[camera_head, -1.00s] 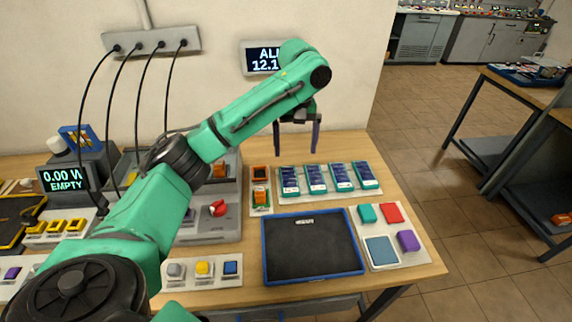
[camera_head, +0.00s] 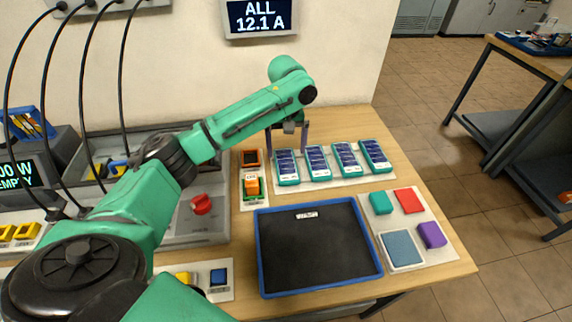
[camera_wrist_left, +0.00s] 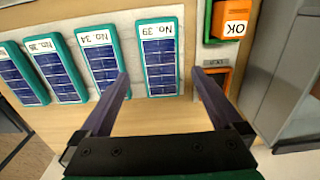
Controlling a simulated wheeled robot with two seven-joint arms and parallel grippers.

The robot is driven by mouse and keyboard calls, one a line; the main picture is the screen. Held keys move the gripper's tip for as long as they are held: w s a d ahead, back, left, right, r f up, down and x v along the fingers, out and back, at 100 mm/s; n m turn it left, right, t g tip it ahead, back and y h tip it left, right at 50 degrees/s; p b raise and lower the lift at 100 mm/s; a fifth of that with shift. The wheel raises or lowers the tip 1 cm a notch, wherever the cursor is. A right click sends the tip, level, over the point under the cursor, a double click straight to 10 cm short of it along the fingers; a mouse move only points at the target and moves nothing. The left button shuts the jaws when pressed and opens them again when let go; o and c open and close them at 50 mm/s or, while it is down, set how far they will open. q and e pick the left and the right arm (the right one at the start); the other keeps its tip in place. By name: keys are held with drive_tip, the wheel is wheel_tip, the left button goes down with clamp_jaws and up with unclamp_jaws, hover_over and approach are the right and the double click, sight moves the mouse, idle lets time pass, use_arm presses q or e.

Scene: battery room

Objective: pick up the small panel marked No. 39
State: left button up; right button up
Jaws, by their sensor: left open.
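The small panel marked No. 39 (camera_wrist_left: 160,58) is blue-celled with a teal frame and a white label at its top in the left wrist view. In the head view it is the leftmost panel of the row (camera_head: 287,168), beside the orange device. My left gripper (camera_head: 287,146) is open over the back end of this panel, one finger towards each side. In the left wrist view the fingertips of my left gripper (camera_wrist_left: 161,78) are spread wider than the panel, with nothing between them. My right gripper is not in view.
Panel No. 34 (camera_wrist_left: 100,62) stands close beside it, with No. 36 (camera_wrist_left: 54,66) further along. An orange OK device (camera_wrist_left: 231,20) is on the other side. A blue-rimmed black tray (camera_head: 318,245) lies in front, and coloured blocks sit on a white mat (camera_head: 417,214).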

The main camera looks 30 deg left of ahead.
sight(286, 163)
use_arm(q)
drive_tip(key=f, duration=0.2)
drive_tip(key=f+p, duration=0.1)
drive_tip(key=f, duration=0.3)
drive_tip(key=shift+w+a+f, duration=0.15)
drive_tip(key=shift+w+a, duration=0.05)
drive_tip(key=shift+w, duration=0.05)
drive_tip(key=c, duration=1.4)
